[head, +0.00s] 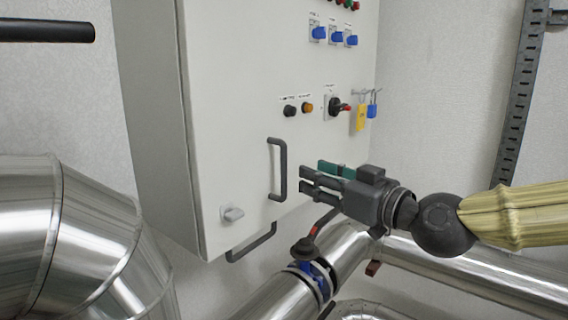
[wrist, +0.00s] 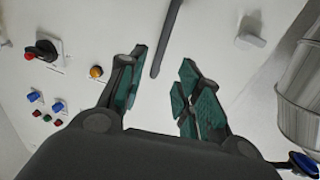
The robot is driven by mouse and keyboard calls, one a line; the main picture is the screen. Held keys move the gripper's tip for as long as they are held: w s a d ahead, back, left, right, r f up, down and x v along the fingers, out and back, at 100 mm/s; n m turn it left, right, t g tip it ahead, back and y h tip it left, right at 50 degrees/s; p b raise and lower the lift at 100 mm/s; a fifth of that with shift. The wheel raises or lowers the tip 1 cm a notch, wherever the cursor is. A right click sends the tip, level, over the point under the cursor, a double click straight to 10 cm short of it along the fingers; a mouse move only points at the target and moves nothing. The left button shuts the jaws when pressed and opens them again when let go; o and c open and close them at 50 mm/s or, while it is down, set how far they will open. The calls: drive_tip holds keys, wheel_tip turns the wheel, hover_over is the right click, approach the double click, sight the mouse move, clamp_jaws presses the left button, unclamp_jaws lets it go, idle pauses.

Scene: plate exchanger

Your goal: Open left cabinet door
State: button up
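The cabinet (head: 235,100) is a white box on the wall with one broad front face in the head view. A dark vertical bar handle (head: 279,168) is on its lower front; the same handle shows in the wrist view (wrist: 168,38). A grey latch knob (head: 232,214) sits low to the left of the handle, also in the wrist view (wrist: 251,32). My gripper (head: 306,182) is just right of the handle, its fingers pointing at it. In the wrist view the green-padded fingers (wrist: 160,85) are apart with nothing between them, and the handle lies beyond their tips. The door looks shut.
Buttons, a rotary switch (head: 335,107) and padlocks (head: 372,108) are on the panel above my gripper. A second dark handle (head: 251,242) is under the cabinet. Large metal pipes (head: 65,235) stand at lower left, and another pipe (head: 470,270) runs below my arm.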

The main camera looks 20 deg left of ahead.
sight(286, 167)
drive_tip(key=p+x, duration=0.4)
drive_tip(key=x, duration=0.6)
drive_tip(key=shift+w+a+f, duration=0.1)
drive_tip(key=shift+w, duration=0.05)
clamp_jaws()
